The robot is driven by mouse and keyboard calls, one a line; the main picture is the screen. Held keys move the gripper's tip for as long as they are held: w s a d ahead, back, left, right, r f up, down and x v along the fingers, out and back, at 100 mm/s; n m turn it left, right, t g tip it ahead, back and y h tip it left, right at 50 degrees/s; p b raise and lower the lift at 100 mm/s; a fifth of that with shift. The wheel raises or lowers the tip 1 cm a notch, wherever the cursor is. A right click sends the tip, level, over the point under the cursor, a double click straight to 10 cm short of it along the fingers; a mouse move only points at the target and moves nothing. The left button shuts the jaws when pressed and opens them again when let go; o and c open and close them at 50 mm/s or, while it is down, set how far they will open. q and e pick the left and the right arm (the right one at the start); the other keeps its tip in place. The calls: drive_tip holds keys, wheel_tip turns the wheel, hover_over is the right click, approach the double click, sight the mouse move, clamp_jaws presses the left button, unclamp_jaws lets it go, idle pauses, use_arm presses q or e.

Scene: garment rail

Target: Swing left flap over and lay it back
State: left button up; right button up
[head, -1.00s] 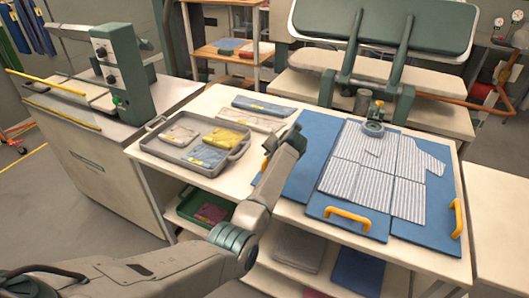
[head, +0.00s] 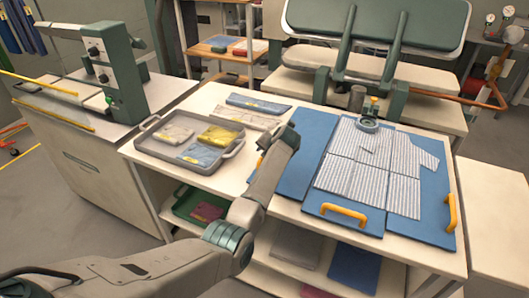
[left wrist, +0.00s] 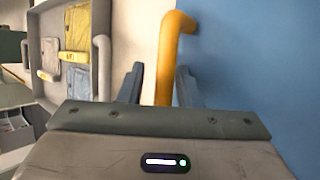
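A blue folding board lies on the table with a striped shirt (head: 375,165) spread on it. Its left flap (head: 318,130) lies flat at the left of the shirt. The left flap's yellow handle is mostly hidden behind my left arm in the head view, but shows clearly in the left wrist view (left wrist: 172,55). My left gripper (left wrist: 160,85) is open, with the handle between its fingers, closer to the right finger. A gap shows between the handle and the left finger. My right gripper is not in view.
A grey tray (head: 150,147) with folded garments stands left of the board. Folded cloths (head: 258,104) lie behind it. Yellow handles show on the front flap (head: 343,213) and the right flap (head: 451,212). A green press (head: 380,25) stands behind the table.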

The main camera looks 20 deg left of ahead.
use_arm(q)
drive_tip(key=shift+s+d+f, duration=0.15)
drive_tip(key=shift+d+f, duration=0.05)
drive_tip(key=shift+f, duration=0.1)
drive_tip(key=shift+s+d+r, duration=0.1)
drive_tip(key=shift+d+r, duration=0.05)
drive_tip(key=b+v, duration=0.2)
drive_tip(key=v, duration=0.8)
drive_tip(key=shift+r+b, duration=0.35)
drive_tip(key=shift+r, duration=0.05)
